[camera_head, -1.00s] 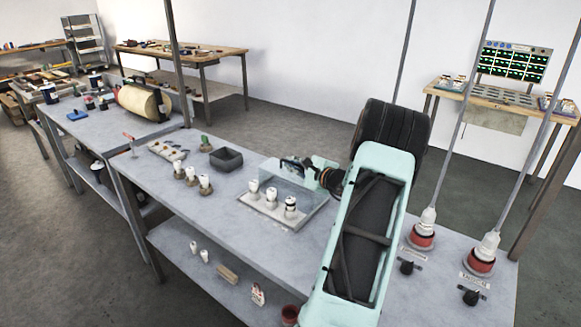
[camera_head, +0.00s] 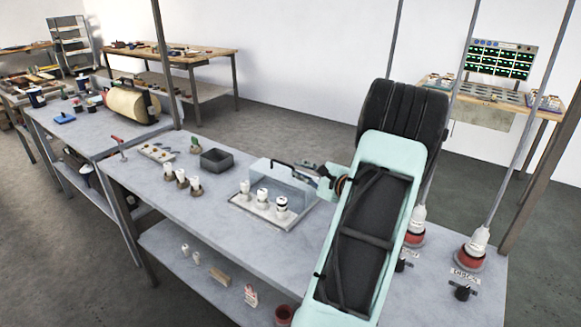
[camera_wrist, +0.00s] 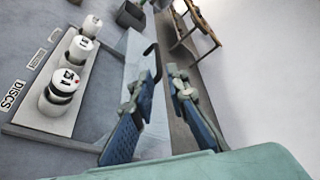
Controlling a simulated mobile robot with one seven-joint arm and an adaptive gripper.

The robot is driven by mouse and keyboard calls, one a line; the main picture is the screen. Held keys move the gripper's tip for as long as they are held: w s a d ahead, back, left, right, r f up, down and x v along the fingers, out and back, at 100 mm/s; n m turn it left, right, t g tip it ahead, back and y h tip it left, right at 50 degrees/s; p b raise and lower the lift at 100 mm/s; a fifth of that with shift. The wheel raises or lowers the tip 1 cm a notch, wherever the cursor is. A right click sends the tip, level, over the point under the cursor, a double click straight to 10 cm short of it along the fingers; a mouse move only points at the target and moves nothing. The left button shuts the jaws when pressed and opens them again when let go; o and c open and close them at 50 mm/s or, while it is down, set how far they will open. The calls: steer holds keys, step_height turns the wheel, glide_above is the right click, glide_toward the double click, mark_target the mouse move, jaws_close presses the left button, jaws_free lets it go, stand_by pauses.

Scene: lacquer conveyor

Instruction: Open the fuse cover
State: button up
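The fuse cover (camera_head: 292,187) is a clear box with a black bar handle (camera_head: 288,165) along its top. White fuses (camera_head: 281,205) show at the plate's front, and in the wrist view (camera_wrist: 62,88) at the left. My gripper (camera_head: 318,172) is at the handle's right end, at the height of the cover's top. In the wrist view, its blue-padded fingers (camera_wrist: 167,82) are apart, with the hooked handle (camera_wrist: 153,55) close to the left fingertip. Whether they touch is unclear.
A dark open box (camera_head: 220,160) and loose fuses (camera_head: 182,180) stand left of the cover. Two red-based posts (camera_head: 473,252) with black knobs stand at the bench's right end. My arm hides the bench right of the cover.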

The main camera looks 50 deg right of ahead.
steer(key=shift+v, duration=1.35)
